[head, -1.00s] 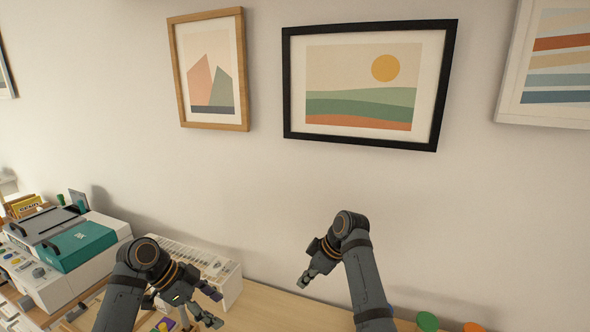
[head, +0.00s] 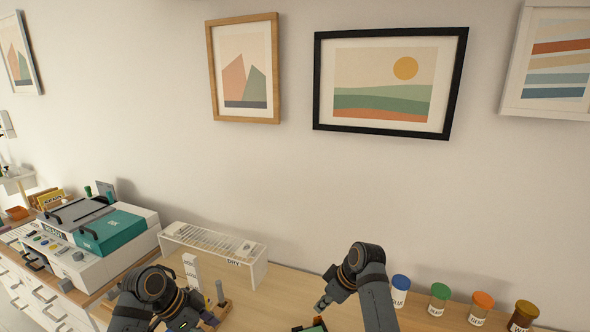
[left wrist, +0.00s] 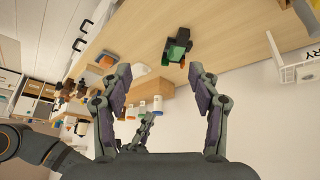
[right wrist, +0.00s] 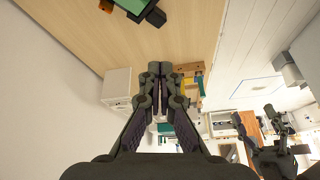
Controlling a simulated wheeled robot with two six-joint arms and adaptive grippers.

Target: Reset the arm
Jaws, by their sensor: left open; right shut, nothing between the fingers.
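My right gripper (head: 321,305) is low in the middle of the head view, over the wooden desk. In the right wrist view its two fingers (right wrist: 161,70) are together with nothing between them. My left gripper (head: 208,320) is at the bottom of the head view, partly cut off by the lower edge. In the left wrist view its fingers (left wrist: 158,75) are wide apart and empty. Both arms are bent, with the grippers pointing down and forward.
A white rack marked DRY (head: 258,274) stands against the wall. A white and teal machine (head: 112,232) is at left. Jars with blue (head: 400,283), green (head: 440,291), orange (head: 483,300) and brown (head: 524,310) lids stand at right. A green and black object (head: 317,326) lies near my right gripper.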

